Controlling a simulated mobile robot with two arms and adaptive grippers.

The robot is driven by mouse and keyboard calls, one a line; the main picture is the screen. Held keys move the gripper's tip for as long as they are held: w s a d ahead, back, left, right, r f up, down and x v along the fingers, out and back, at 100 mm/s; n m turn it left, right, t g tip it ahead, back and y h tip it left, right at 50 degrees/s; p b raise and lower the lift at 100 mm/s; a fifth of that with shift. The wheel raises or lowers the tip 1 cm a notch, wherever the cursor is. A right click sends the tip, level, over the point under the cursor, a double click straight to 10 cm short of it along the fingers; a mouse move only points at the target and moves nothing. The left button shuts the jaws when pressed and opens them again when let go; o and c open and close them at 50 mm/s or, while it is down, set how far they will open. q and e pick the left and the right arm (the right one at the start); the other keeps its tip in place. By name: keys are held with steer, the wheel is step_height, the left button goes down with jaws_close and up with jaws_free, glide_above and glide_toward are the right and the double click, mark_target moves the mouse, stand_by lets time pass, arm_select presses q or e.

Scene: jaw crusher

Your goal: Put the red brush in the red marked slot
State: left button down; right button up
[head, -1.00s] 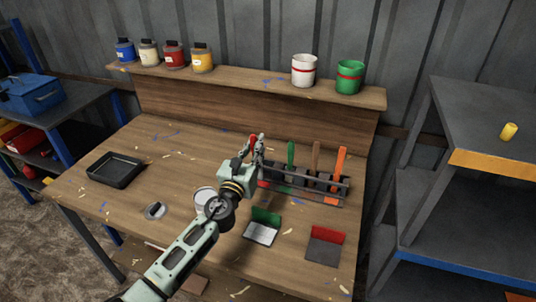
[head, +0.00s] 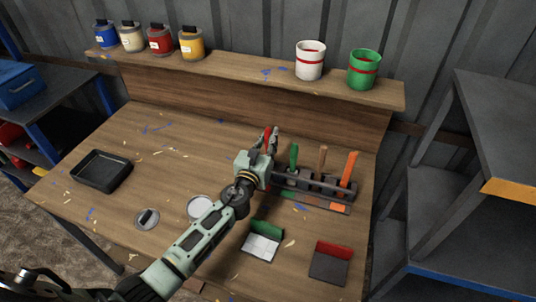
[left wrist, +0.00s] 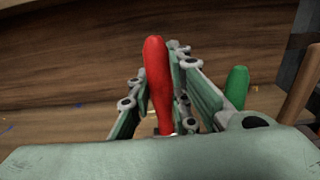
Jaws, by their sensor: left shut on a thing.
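My left gripper (head: 269,143) is shut on the red brush (head: 267,138). The brush's red handle (left wrist: 157,80) stands nearly upright between the fingers in the left wrist view. The gripper is at the left end of the dark brush rack (head: 325,198), left of the green brush (head: 293,156). A brown brush (head: 321,160) and an orange brush (head: 349,168) stand further right in the rack. The rack's left end, with any red mark, is hidden behind the gripper, as is the red brush's lower end. I cannot tell whether the brush is in a slot. My right gripper is out of view.
A black tray (head: 102,170) lies at the table's left. A round lid (head: 147,219) and a pale round thing (head: 200,206) lie near my left arm. A green-and-white piece (head: 262,242) and a red-and-dark piece (head: 329,262) lie in front of the rack. Cans line the back shelf (head: 250,75).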

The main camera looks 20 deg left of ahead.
arm_select(q)
step_height(320, 180, down, 4)
steer(key=shift+a+r+b, duration=0.1)
steer(key=shift+r+b, duration=0.1)
steer(key=shift+b, duration=0.95)
steer(key=shift+f, duration=0.1)
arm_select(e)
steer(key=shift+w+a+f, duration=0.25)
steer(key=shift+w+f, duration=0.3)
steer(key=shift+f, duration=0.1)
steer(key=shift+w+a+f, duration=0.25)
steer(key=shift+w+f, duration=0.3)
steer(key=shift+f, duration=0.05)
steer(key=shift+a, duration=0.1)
arm_select(q)
steer(key=c, duration=1.6)
jaws_free()
steer(key=shift+c, duration=0.2)
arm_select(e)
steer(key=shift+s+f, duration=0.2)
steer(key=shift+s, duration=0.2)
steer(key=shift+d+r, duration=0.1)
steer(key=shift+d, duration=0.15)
